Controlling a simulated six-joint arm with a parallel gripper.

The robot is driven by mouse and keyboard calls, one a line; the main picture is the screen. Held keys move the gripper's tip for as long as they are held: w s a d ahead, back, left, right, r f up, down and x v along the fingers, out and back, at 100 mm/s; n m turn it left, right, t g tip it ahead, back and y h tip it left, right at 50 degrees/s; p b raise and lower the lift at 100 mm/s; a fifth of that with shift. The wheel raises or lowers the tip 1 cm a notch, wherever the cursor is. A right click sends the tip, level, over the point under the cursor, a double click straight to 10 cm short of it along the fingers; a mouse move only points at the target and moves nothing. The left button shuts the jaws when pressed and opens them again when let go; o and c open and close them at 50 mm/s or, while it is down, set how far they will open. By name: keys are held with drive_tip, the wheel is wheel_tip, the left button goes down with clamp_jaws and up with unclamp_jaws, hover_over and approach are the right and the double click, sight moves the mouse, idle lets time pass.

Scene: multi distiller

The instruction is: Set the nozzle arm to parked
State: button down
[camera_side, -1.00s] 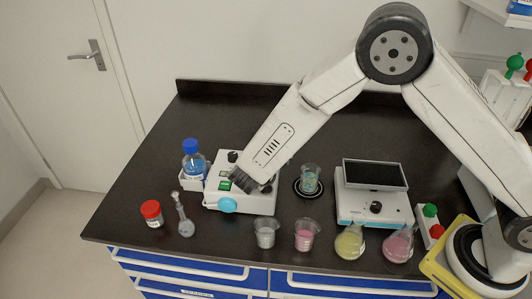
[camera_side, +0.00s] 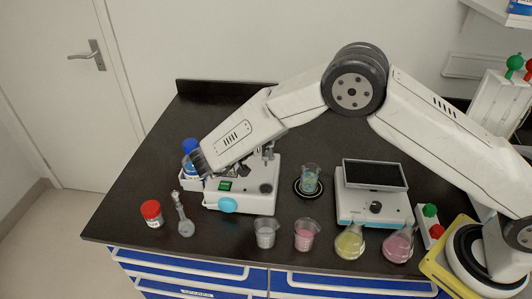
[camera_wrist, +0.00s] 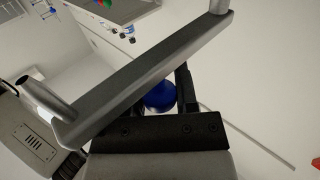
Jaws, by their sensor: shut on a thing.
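My gripper (camera_side: 197,163) is at the left of the white device (camera_side: 240,205), close in front of the blue-capped bottle (camera_side: 190,145). In the wrist view, a grey metal bar with round posts at its ends, apparently the nozzle arm (camera_wrist: 145,80), crosses right in front of the dark fingers. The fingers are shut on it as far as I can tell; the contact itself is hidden. A blue round thing, likely the bottle's cap (camera_wrist: 160,95), shows between the fingers. Metal fittings (camera_side: 268,153) show at the back right of the device.
A red-capped jar (camera_side: 152,213) and a clear flask (camera_side: 184,220) stand at the front left. Beakers (camera_side: 265,232) and flasks with yellow (camera_side: 350,242) and pink liquid line the front edge. A balance-like instrument (camera_side: 374,190) stands at the right. The back of the bench is clear.

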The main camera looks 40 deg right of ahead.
drive_tip(key=shift+c, duration=1.9)
unclamp_jaws()
drive_tip(key=shift+a, duration=0.1)
drive_tip(key=shift+a, duration=1.15)
wheel_tip(320, 180, up, 7)
drive_tip(key=shift+a, duration=0.3)
drive_tip(key=shift+w, duration=0.1)
